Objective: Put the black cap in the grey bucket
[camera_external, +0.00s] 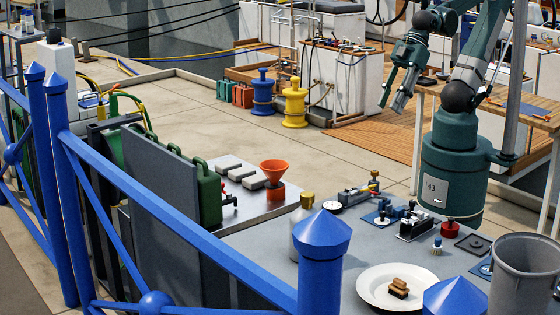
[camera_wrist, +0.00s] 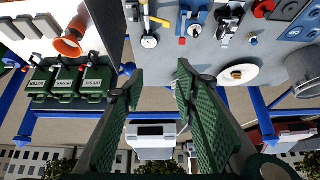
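The grey bucket (camera_external: 524,278) stands at the right front of the grey worktop; in the wrist view it shows at the right edge (camera_wrist: 304,66). A dark square piece with a round raised middle (camera_external: 473,243) lies flat left of the bucket and also shows in the wrist view (camera_wrist: 288,9). It may be the black cap, but I cannot tell for sure. My gripper (camera_external: 392,103) is raised well above the worktop, apart from everything. In the wrist view its two green fingers (camera_wrist: 158,82) stand wide apart with nothing between them.
A white plate (camera_external: 396,286) with a brown brush-like block (camera_external: 398,288) lies left of the bucket. A red knob (camera_external: 450,229), a small brush (camera_external: 437,247) and metal fittings (camera_external: 417,226) crowd the worktop. An orange funnel (camera_external: 275,175) stands further left. A blue railing (camera_external: 190,225) runs along the front.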

